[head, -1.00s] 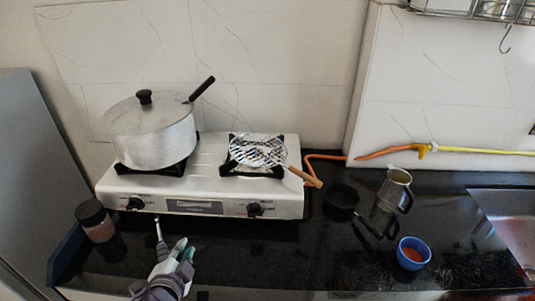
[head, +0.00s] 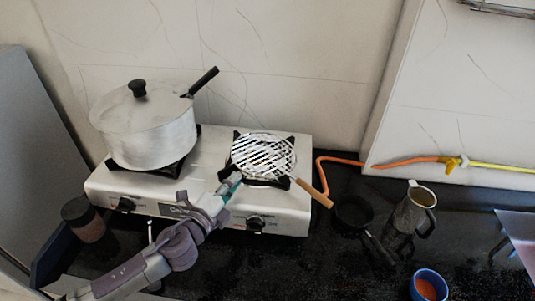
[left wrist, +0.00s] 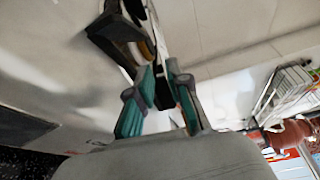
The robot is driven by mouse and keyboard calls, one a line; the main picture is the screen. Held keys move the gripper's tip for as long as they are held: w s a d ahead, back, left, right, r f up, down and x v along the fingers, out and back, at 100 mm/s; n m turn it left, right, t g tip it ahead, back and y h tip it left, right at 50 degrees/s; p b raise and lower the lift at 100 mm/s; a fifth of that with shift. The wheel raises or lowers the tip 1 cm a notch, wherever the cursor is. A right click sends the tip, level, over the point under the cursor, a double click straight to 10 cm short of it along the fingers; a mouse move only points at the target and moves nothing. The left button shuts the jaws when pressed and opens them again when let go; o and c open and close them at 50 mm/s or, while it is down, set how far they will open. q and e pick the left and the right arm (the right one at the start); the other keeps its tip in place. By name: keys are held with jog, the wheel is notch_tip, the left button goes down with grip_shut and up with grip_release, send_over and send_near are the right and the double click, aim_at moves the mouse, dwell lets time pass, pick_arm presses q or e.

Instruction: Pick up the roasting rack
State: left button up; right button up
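The roasting rack (head: 263,154) is a round wire grid with a wooden handle (head: 314,193). It lies on the right burner of the white gas stove, its handle pointing to the front right over the stove's edge. My left gripper (head: 232,183) is over the stove, just in front and left of the grid, apart from the handle. In the left wrist view its two teal-padded fingers (left wrist: 160,72) stand apart with an empty gap between them. A dark part with a light brown strip shows beyond the fingertips; I cannot tell what it is. My right gripper is not in view.
A lidded pot (head: 150,128) stands on the left burner of the stove (head: 215,145). A jar (head: 84,218) is at the left. A black pan (head: 352,214), metal jug (head: 409,213) and blue bowl (head: 429,286) stand right. An orange hose (head: 345,162) runs behind.

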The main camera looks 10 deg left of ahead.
aim_at(251, 156)
pick_arm(q)
jog(key=x, duration=0.4)
jog(key=shift+w+d+r+p, duration=0.15)
jog(key=shift+w+d+p, duration=0.05)
jog(key=shift+d+p, duration=0.2)
jog(key=shift+x, duration=1.15)
jog(key=w, duration=0.1)
jog(key=w+p, duration=0.1)
jog(key=w, duration=0.1)
jog(key=shift+w+a, duration=0.2)
jog(key=shift+w, duration=0.1)
jog(key=shift+w+d, duration=0.15)
jog(key=shift+w, duration=0.15)
jog(key=shift+d, duration=0.15)
jog(key=shift+c, duration=1.4)
grip_shut()
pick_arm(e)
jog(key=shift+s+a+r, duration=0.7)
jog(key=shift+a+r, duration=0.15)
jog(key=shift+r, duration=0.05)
